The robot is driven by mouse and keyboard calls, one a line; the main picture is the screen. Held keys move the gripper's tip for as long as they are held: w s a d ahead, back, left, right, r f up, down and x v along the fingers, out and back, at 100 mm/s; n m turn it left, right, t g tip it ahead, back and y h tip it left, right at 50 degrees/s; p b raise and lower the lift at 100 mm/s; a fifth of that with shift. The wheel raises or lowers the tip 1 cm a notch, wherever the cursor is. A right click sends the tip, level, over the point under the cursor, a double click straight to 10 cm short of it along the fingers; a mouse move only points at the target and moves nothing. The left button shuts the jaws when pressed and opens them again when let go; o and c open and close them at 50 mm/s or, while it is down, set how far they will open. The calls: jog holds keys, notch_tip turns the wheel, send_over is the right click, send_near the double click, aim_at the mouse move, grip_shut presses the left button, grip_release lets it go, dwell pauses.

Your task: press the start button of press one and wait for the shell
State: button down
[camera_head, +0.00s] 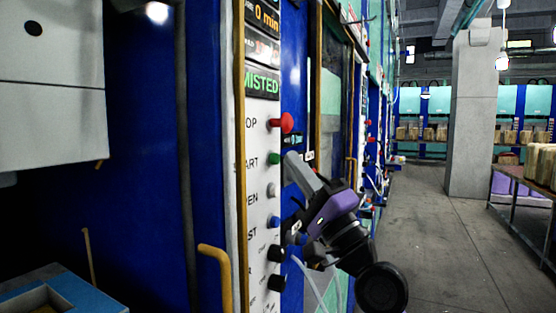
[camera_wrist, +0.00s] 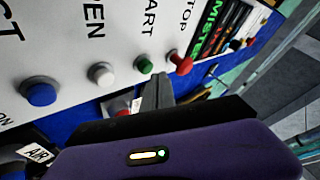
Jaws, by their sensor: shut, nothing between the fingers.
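The control panel of the press (camera_head: 257,205) runs down the left-centre of the head view. Its green START button (camera_head: 274,159) sits below the red STOP button (camera_head: 286,123). My gripper (camera_head: 291,157) is shut and empty, its fingertips just right of the green button; I cannot tell whether they touch it. In the wrist view the fingertips (camera_wrist: 160,76) are close beside the green button (camera_wrist: 144,67), with the red button (camera_wrist: 181,65) to its right. A green-lettered display (camera_head: 262,84) above the buttons ends in "MISTED".
A white button (camera_head: 272,190), a blue button (camera_head: 274,222) and black knobs (camera_head: 276,253) lie below START. A yellow handle (camera_head: 217,275) sticks out at the panel's left. The aisle floor (camera_head: 425,235) is clear; a grey pillar (camera_head: 474,120) and a rack (camera_head: 520,190) stand right.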

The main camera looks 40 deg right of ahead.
jog(key=shift+w, duration=0.25)
